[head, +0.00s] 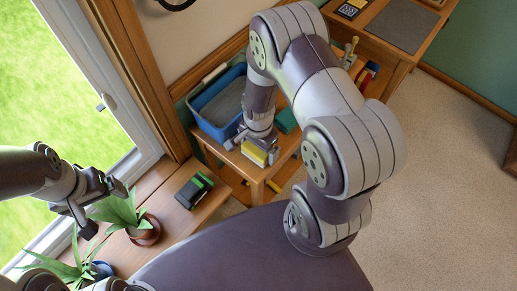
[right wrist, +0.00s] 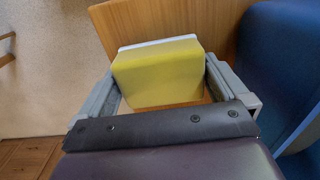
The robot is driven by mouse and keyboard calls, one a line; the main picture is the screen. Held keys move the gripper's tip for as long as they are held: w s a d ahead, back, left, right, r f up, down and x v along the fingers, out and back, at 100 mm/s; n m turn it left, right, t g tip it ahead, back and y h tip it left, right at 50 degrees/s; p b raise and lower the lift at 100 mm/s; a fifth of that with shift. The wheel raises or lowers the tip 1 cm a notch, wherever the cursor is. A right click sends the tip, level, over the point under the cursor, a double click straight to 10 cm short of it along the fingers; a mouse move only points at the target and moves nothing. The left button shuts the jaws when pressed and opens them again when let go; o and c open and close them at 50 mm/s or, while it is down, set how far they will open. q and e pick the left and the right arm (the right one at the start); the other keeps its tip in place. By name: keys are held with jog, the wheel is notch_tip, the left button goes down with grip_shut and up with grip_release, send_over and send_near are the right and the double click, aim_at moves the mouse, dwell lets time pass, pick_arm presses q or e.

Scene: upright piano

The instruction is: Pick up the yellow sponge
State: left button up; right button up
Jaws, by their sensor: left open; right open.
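The yellow sponge (head: 254,153) lies on a small wooden table (head: 255,172), beside a blue tub. In the right wrist view the sponge (right wrist: 160,73) shows a yellow face with a white layer along its far edge. My right gripper (head: 258,146) is open and low over the table at the sponge. In the right wrist view its two fingers (right wrist: 160,85) stand on either side of the sponge, with a small gap visible on the left; contact on the right is unclear. My left gripper (head: 100,205) is open and empty near the window, above a potted plant.
The blue tub (head: 216,104) stands close to my right gripper; its side (right wrist: 275,60) fills the right of the wrist view. A teal block (head: 287,121) lies on the same table. Potted plants (head: 140,228) and a black-and-green item (head: 194,191) sit on the sill. Carpet lies open at right.

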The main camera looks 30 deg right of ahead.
jog(key=shift+a+f, duration=0.1)
jog(key=shift+f, duration=0.25)
jog(key=c, duration=0.7)
jog(key=shift+r, duration=0.1)
